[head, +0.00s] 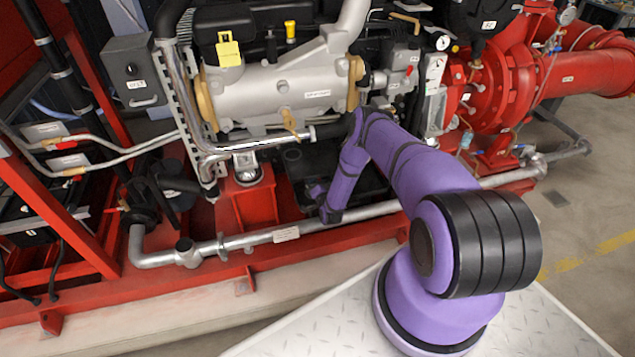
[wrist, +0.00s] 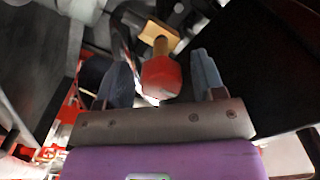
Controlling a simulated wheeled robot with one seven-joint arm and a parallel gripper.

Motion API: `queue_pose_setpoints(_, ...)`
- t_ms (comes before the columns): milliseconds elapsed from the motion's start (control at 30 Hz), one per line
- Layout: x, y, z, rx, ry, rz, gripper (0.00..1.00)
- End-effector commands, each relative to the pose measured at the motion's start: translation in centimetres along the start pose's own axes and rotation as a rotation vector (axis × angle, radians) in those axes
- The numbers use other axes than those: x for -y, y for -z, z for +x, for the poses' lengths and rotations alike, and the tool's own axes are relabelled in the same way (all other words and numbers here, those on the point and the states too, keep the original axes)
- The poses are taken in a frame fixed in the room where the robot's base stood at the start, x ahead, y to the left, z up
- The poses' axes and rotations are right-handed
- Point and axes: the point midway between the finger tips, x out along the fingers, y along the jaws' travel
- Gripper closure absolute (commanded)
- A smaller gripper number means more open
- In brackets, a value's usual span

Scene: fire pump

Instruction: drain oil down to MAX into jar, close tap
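In the wrist view, my gripper (wrist: 160,60) is open, with its two blue-grey fingers on either side of a red handle-like piece (wrist: 162,80). A gap shows on both sides of the red piece, so the fingers do not seem shut on it. A brass-coloured fitting (wrist: 158,36) is just beyond it; this looks like the tap. In the head view, my purple arm reaches down beside the engine (head: 280,90), above a dark pan-like area (head: 365,182); the fingers are too small or hidden there. I cannot make out a jar or a MAX mark.
A silver pipe (head: 340,218) runs low along the red frame (head: 60,305) in front of the engine. Thin bent pipes (head: 120,155) and a grey box (head: 132,72) are at left. The red pump (head: 510,75) stands at right. Dark panels crowd my gripper's sides.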

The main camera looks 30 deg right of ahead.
Motion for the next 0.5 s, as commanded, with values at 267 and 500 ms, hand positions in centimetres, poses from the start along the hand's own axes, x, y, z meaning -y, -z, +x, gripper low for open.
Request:
queue_pose_setpoints(267,0.1,0.0,0.0,-0.001,0.001,-0.001,0.37)
queue_pose_setpoints(500,0.0,0.0,-2.6,0.002,-0.001,0.0,0.37)
